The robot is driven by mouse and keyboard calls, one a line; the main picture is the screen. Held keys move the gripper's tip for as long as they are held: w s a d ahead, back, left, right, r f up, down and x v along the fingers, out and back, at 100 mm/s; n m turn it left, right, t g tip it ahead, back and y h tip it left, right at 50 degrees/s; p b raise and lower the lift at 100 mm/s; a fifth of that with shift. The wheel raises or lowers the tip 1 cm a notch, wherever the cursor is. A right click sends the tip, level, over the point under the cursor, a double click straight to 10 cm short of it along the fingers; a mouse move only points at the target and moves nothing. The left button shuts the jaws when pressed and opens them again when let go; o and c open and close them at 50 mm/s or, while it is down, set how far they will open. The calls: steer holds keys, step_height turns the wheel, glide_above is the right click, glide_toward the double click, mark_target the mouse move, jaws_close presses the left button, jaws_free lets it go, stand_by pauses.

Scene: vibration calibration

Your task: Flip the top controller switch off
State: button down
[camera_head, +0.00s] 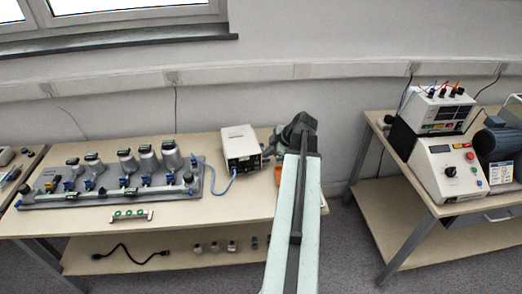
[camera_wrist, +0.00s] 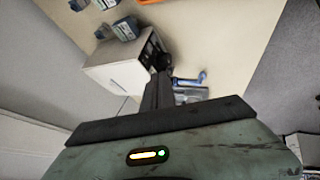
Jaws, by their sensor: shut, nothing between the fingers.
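A white controller box (camera_head: 241,147) stands at the right end of the left table, with its small front panel partly turned to the right and a blue cable from it. In the wrist view the white box (camera_wrist: 118,65) lies just left of my gripper (camera_wrist: 162,68), its dark panel side close to the fingertips. I cannot tell whether they touch. The fingers look shut with nothing between them. The switch itself is too small to make out, so its position is unclear. In the head view my arm hides the fingertips.
A tray (camera_head: 110,198) with several grey motor-like units stands left of the box. A green-dotted strip (camera_head: 131,215) lies before it. The right table (camera_head: 384,128) carries two stacked white instruments (camera_head: 450,172) and a dark motor. Bare floor lies between the tables.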

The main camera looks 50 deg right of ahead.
steer(key=p+v, duration=0.1)
steer(key=v, duration=0.1)
steer(key=p+v, duration=0.1)
steer(key=v, duration=0.2)
steer(key=shift+w+d+r+p, duration=0.25)
steer(key=shift+p, duration=0.1)
